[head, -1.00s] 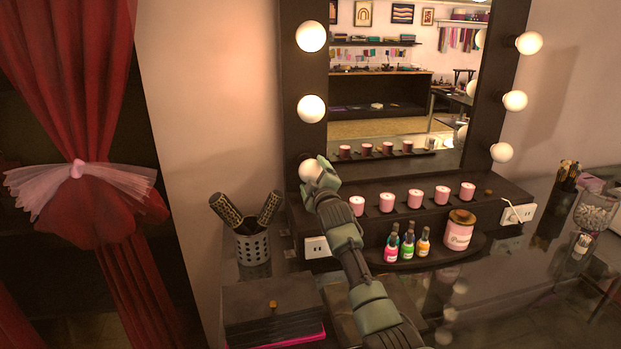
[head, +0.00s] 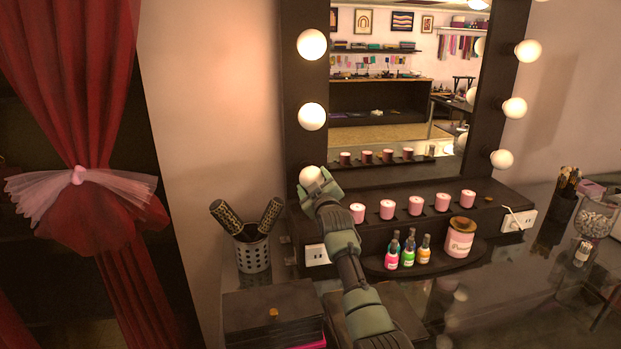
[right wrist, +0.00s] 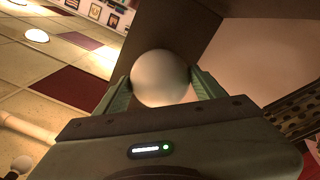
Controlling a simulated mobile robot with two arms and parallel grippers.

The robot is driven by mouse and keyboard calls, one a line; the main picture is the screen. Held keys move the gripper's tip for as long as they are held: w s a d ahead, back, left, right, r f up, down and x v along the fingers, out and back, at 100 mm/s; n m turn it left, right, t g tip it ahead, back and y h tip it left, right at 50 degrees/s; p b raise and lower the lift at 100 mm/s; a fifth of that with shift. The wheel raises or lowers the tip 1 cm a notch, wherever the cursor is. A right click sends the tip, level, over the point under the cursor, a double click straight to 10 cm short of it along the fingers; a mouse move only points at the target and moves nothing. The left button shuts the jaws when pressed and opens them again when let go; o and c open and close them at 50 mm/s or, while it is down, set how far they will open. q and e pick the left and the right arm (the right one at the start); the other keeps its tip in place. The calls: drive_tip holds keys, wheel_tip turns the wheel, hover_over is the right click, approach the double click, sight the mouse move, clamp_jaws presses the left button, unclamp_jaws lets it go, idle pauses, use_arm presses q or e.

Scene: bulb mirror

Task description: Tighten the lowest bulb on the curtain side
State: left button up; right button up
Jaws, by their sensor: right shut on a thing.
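The lowest bulb on the curtain side (head: 309,175) sits on the left post of the mirror frame (head: 303,80), below two other round bulbs. It is partly hidden by my right gripper (head: 318,186), which reaches up to it from below. In the right wrist view the same bulb (right wrist: 160,78) looks dull white and sits between the two green fingers of my right gripper (right wrist: 160,90), which is shut on it. The red curtain (head: 75,90) hangs at the left with a pale pink tie. My left gripper is not in view.
Pink candles (head: 387,209) stand on the ledge right of my arm. Small bottles (head: 408,250) and a pink jar (head: 459,240) stand on the shelf below. A brush holder (head: 252,254) and a dark box (head: 275,308) are left of my arm.

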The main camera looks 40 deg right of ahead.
drive_tip(key=m, duration=0.3)
drive_tip(key=shift+p, duration=0.3)
drive_tip(key=shift+m, duration=1.2)
drive_tip(key=shift+m, duration=0.7)
drive_tip(key=m+p, duration=0.1)
drive_tip(key=m, duration=0.2)
drive_tip(key=shift+f+m, duration=0.1)
drive_tip(key=shift+m, duration=0.2)
drive_tip(key=m, duration=0.3)
drive_tip(key=shift+w+a+p, duration=0.1)
drive_tip(key=shift+p, duration=0.25)
drive_tip(key=shift+m, duration=1)
